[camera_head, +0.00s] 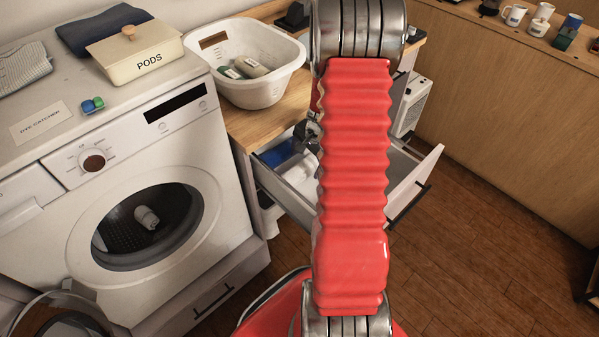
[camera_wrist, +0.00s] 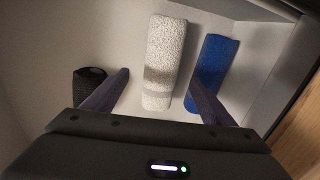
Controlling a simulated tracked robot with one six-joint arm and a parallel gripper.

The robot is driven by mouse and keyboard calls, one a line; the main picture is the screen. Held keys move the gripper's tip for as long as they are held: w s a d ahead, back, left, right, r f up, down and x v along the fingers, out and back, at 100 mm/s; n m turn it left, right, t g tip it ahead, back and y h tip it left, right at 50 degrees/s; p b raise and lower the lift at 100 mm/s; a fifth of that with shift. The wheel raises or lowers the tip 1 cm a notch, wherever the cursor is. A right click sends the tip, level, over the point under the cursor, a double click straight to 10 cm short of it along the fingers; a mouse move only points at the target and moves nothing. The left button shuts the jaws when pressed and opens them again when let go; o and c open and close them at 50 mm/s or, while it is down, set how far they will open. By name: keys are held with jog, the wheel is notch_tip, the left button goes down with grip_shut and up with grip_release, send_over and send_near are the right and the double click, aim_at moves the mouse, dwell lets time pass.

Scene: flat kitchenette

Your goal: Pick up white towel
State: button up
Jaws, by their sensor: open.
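The white towel (camera_wrist: 163,60) is a rolled, nubby, off-white cloth lying on the light drawer floor in the wrist view. My gripper (camera_wrist: 160,78) is open above it, with one finger on either side of the towel and no visible grip on it. The right finger overlaps a blue rolled towel (camera_wrist: 214,60) in the picture. In the head view my red arm reaches over the open white drawer (camera_head: 408,180) and hides much of its inside. The blue cloth (camera_head: 284,153) shows at the drawer's left side.
A small dark rolled item (camera_wrist: 88,82) lies left of the left finger. Drawer walls close in around the gripper. A white basket (camera_head: 262,92) with items stands on the counter above, beside the washing machine (camera_head: 215,190). Open wooden floor (camera_head: 490,240) lies to the right.

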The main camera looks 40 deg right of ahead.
aim_at(304, 165)
jog(key=shift+f, duration=0.25)
jog(key=shift+x, duration=2.6)
jog(key=shift+w+d, duration=0.1)
jog(key=shift+w, duration=0.05)
jog(key=shift+c, duration=0.5)
jog(key=c, duration=1.1)
